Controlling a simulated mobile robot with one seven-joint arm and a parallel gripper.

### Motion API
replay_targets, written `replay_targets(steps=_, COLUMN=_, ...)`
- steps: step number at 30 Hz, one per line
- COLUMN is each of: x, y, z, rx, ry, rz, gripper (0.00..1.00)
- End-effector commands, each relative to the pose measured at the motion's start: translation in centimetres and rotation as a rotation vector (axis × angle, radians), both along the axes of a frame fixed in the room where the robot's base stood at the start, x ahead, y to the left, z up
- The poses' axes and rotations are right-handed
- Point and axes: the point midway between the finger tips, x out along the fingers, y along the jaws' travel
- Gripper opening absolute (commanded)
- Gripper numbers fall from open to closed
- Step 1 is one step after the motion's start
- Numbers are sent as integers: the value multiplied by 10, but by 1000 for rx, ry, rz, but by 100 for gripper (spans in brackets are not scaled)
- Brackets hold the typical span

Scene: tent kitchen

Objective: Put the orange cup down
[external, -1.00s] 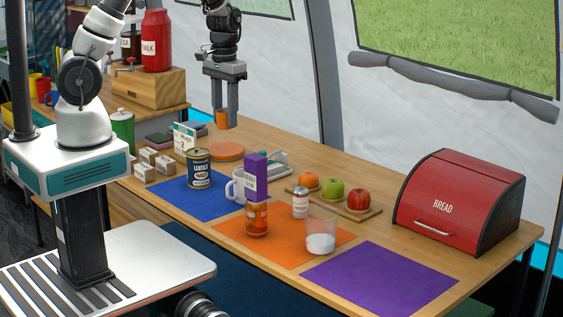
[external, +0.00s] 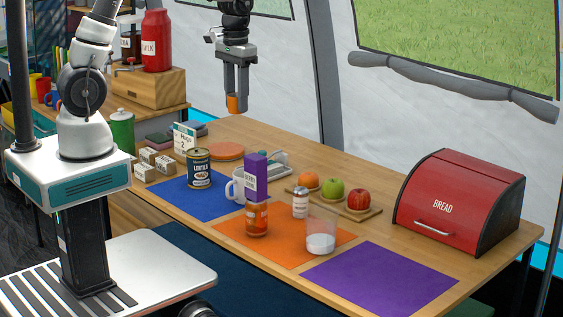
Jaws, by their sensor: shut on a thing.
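My gripper (external: 234,97) is shut on the orange cup (external: 233,104), a small plain cup between the two grey fingertips. It holds the cup in the air over the back of the wooden table (external: 330,163). The fingers hide part of the cup's sides. Below lie a blue mat (external: 192,203), an orange mat (external: 265,249) and a purple mat (external: 380,280).
A lentils can (external: 199,168), white mug (external: 237,187), purple box (external: 256,176), orange jar (external: 257,219), shaker (external: 300,203) and clear glass (external: 321,230) stand around the mats. Fruit sits on a board (external: 372,212). A red bread box (external: 462,205) is right. The purple mat is clear.

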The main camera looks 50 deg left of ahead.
Motion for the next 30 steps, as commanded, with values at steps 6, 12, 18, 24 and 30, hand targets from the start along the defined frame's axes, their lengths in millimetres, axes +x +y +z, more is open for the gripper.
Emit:
replay_targets(steps=6, x=13, y=-57, z=-17, rx=-9, ry=-5, rz=-195, gripper=16)
replay_targets(steps=12, x=12, y=-119, z=-15, rx=-7, ry=-3, rz=-411, gripper=16)
replay_targets(steps=18, x=1, y=-157, z=-8, rx=-1, ry=-4, rz=-553, gripper=16)
replay_targets(steps=24, x=-11, y=-184, z=-4, rx=7, ry=-7, rz=-659, gripper=16)
replay_targets(steps=30, x=-15, y=-188, z=-35, rx=10, ry=2, rz=-682, gripper=16)
